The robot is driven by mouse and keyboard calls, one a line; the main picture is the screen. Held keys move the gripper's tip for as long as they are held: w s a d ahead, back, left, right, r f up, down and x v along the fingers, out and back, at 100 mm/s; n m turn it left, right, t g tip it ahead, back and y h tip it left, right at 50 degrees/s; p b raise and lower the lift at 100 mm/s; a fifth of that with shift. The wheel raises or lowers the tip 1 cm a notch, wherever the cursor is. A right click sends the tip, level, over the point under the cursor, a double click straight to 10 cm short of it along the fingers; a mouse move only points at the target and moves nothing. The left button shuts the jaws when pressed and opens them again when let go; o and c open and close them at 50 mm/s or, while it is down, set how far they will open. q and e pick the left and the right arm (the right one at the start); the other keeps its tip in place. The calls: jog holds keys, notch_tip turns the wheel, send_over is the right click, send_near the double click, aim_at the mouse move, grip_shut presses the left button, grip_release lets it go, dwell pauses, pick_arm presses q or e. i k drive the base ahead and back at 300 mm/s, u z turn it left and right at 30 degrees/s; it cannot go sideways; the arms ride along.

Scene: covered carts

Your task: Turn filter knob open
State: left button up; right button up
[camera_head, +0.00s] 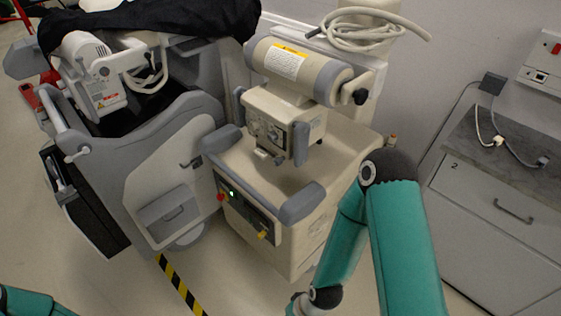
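A cream X-ray machine stands in the centre, with its tube head (305,76) above a boxy collimator (282,112). The collimator's front panel (262,129) carries small dials or knobs. They are too small to tell which is the filter knob or how it is turned. My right arm comes in at the lower right, bends at its elbow and runs down to the bottom edge. My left arm shows only as a teal piece in the bottom left corner. Both grippers are out of view, and neither arm touches the machine.
A grey cart (165,150) under a black cover (150,17) stands at the left. A drawer cabinet (480,215) stands at the right. A coiled cable (360,30) lies on top of the machine. Yellow-black tape (180,287) marks the floor, with free floor in front.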

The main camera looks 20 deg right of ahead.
aim_at(278, 161)
jog(key=u, duration=0.1)
jog(key=i, duration=1)
jog(key=z, duration=0.1)
